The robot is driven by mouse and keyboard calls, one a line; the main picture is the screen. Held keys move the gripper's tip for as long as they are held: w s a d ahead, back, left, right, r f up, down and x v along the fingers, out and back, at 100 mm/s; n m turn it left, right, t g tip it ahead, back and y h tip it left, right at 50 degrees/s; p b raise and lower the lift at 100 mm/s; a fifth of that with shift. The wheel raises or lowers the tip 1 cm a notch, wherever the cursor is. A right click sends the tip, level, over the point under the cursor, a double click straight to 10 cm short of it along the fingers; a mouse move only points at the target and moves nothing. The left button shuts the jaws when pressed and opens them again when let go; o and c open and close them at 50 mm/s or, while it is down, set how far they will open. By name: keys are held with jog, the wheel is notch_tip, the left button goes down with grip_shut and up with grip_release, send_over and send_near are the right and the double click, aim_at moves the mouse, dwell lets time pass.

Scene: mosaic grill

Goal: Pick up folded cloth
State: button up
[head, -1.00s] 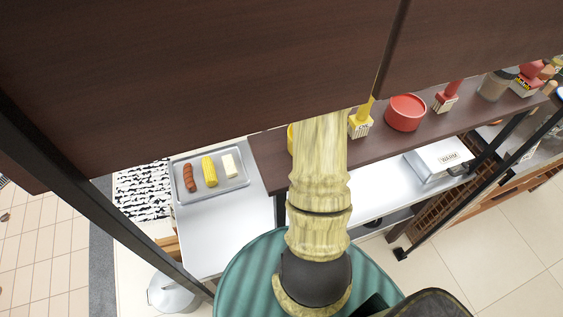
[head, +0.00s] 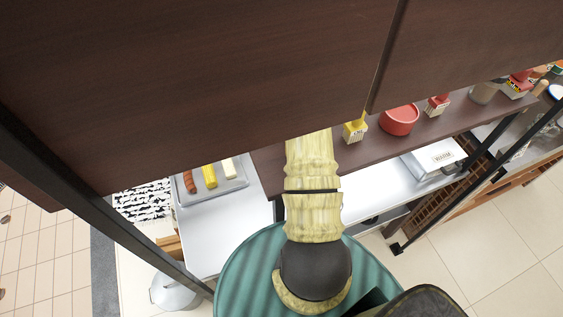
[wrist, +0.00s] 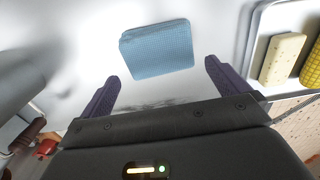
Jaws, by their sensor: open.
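A light blue folded cloth (wrist: 157,47) lies flat on a white-grey metal surface (wrist: 215,22) in the wrist view, at the top middle. My gripper (wrist: 160,78) is open, with its two purple fingers spread wide. The cloth lies beyond the fingertips, roughly centred between them, and nothing is held. In the head view the cloth and my gripper are hidden behind the dark brown panel and my arm.
A metal tray (head: 236,184) with a sausage (head: 190,182), corn (head: 209,176) and a pale block (head: 229,168) sits on the counter (head: 215,240). A brown shelf (head: 375,151) holds a red bowl (head: 399,120) and bottles. A large brown panel (head: 180,80) hangs overhead.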

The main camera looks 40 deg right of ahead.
jog(key=shift+s, duration=0.2)
jog(key=shift+s+d+f, duration=0.1)
jog(key=shift+d+f, duration=0.1)
jog(key=shift+f, duration=0.05)
jog(key=shift+a+f+p, duration=0.15)
jog(key=shift+f+p, duration=0.55)
jog(key=shift+f, duration=0.45)
jog(key=shift+a+f+p, duration=0.15)
jog(key=shift+f+p, duration=0.5)
jog(key=shift+f, duration=0.5)
jog(key=c, duration=0.8)
jog(key=shift+o, duration=0.2)
notch_tip(320, 180, up, 10)
jog(key=b, duration=0.3)
